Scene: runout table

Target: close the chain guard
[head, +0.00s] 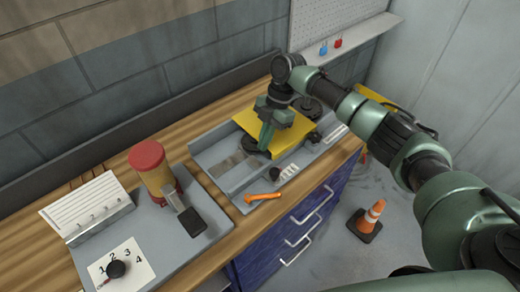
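A flat yellow panel, which looks like the chain guard (293,138), sits over the grey metal tray (236,186) on the workbench in the head view. I cannot tell whether it is fully down or slightly raised. My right gripper (265,143) points down at the panel's front left part, at or just above its surface. The gripper and wrist hide part of the panel, and whether the fingers touch or hold it is unclear. My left gripper is not in view.
An orange-handled tool (262,197) lies at the tray's front. A red-topped yellow cylinder (150,168) and a black-topped block (191,221) stand on a grey board at left. A traffic cone (371,216) stands on the floor. A wall backs the bench.

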